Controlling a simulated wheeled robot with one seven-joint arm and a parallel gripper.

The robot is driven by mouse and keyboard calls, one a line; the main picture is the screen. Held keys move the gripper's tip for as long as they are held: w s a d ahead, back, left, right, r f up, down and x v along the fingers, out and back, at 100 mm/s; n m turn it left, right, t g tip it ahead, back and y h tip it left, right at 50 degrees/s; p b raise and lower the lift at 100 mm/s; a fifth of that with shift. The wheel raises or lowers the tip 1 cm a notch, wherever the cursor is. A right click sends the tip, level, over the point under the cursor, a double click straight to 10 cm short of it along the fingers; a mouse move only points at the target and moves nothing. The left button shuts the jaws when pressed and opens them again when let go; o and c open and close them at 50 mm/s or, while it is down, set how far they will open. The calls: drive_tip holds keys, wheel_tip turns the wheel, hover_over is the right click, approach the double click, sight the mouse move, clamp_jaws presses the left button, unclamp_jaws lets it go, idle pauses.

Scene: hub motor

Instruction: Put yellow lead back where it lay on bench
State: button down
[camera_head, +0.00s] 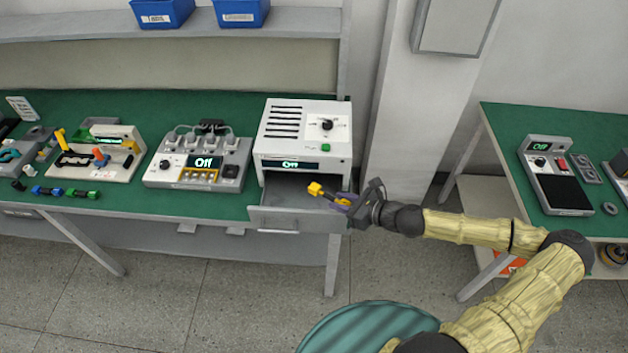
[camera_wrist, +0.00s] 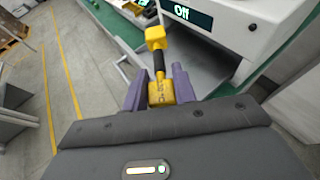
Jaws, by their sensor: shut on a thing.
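The yellow lead (camera_head: 317,189) has yellow ends and a black middle. My gripper (camera_head: 340,201) is shut on one end of it and holds it over the open drawer (camera_head: 277,226) of the white machine (camera_head: 305,129). In the wrist view the lead (camera_wrist: 156,39) points away from my gripper (camera_wrist: 160,92), with its near yellow end between the purple fingers. On the green bench (camera_head: 133,205), a blue lead (camera_head: 48,191) and a green lead (camera_head: 82,194) lie at the front left.
A grey box with plugs (camera_head: 197,162) reading "Off" stands left of the machine. A board with coloured handles (camera_head: 97,155) stands farther left. The bench front between the green lead and the machine is bare. A second bench (camera_head: 512,135) stands at right.

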drive_tip(key=w+d+f+m+t+h+b, duration=0.1)
drive_tip(key=d+f+m+t+h+b, duration=0.5)
drive_tip(key=d+f+m+h+b, duration=0.3)
wheel_tip(320, 180, down, 3)
drive_tip(key=shift+w+d+m+h+b, duration=0.15)
drive_tip(key=shift+d+m+h+b, duration=0.3)
drive_tip(key=shift+m+h, duration=0.65)
drive_tip(key=shift+a, duration=0.1)
